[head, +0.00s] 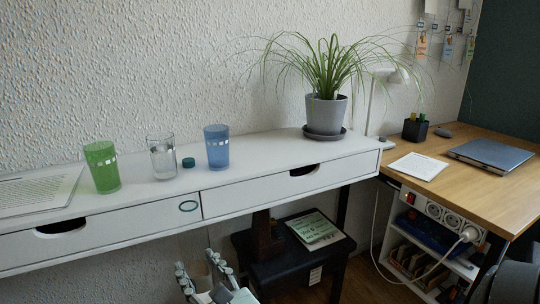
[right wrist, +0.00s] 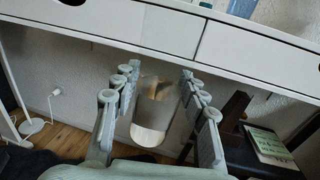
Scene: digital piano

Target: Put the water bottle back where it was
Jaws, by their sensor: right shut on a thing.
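My right gripper (head: 203,275) shows at the bottom of the head view, below the front of the white drawer desk. In the right wrist view my right gripper (right wrist: 160,95) is shut on a clear, see-through water bottle (right wrist: 155,108). The bottle sits between the two fingers, in the air in front of the desk's drawers. In the head view it is hard to make out between the fingers. My left gripper is not in view.
On the white desk (head: 262,160) stand a green cup (head: 102,167), a clear glass (head: 161,157), a small dark green cap (head: 188,163), a blue cup (head: 217,147) and a potted plant (head: 325,112). Below is a black stool (head: 290,262). At right is a wooden desk (head: 480,190).

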